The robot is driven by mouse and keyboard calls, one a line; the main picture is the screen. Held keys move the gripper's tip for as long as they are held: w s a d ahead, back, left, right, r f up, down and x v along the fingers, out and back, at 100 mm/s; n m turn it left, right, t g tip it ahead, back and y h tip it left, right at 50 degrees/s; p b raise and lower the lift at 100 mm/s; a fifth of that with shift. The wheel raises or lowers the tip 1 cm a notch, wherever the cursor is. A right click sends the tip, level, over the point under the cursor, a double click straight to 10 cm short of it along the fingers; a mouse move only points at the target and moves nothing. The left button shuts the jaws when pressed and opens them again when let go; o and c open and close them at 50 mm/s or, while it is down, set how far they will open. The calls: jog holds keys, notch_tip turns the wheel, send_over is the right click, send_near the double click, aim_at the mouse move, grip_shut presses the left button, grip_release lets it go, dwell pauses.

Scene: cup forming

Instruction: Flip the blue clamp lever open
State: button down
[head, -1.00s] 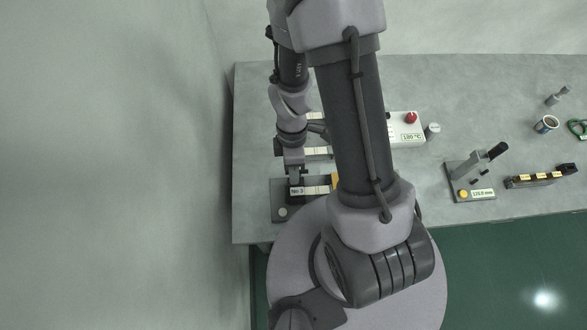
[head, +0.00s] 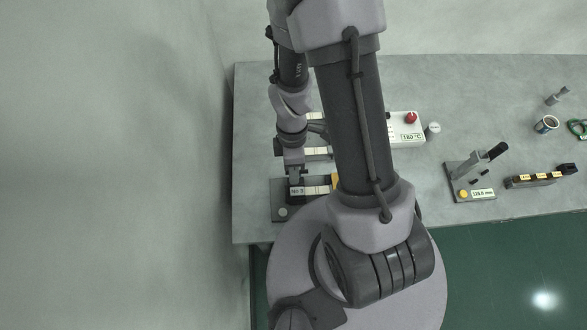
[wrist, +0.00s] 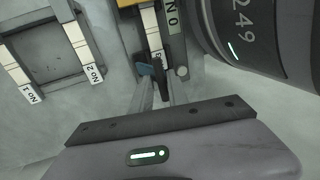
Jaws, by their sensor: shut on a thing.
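The blue clamp lever (wrist: 145,69) shows as a small blue piece at the No 3 strip, beside the left finger in the wrist view. My gripper (wrist: 160,88) is at this strip, its two light grey fingers closed in around a narrow dark part next to the blue piece. The exact contact is partly hidden by the fingers. In the head view my gripper (head: 294,178) is low over the front left station, by the No 3 label (head: 297,191). The blue lever cannot be made out there.
Strips labelled No 1 (wrist: 18,75) and No 2 (wrist: 82,50) lie left in the wrist view. A white box with a red knob (head: 411,117) stands behind my arm. A grey press-like device (head: 470,168) and a cup (head: 546,124) are to the right.

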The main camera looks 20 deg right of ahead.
dwell(0.4)
jog(key=shift+w+d+r+g+y+p, duration=0.2)
jog(key=shift+w+g+y+p, duration=0.15)
jog(key=shift+g+p, duration=0.45)
jog(key=shift+w+d+g+p, duration=0.2)
jog(key=shift+w+g+p, duration=0.3)
jog(key=shift+w+p, duration=0.15)
jog(key=shift+w+d+f+g+y+p, duration=0.25)
jog(key=shift+w+g+y, duration=0.15)
jog(key=shift+w+g, duration=0.3)
jog(key=shift+w+d+f+g+y+p, duration=0.2)
jog(key=shift+w+g+y, duration=0.2)
jog(key=shift+g, duration=0.5)
jog(key=shift+w, duration=0.1)
jog(key=c, duration=1.3)
grip_release()
jog(key=shift+w+r, duration=0.1)
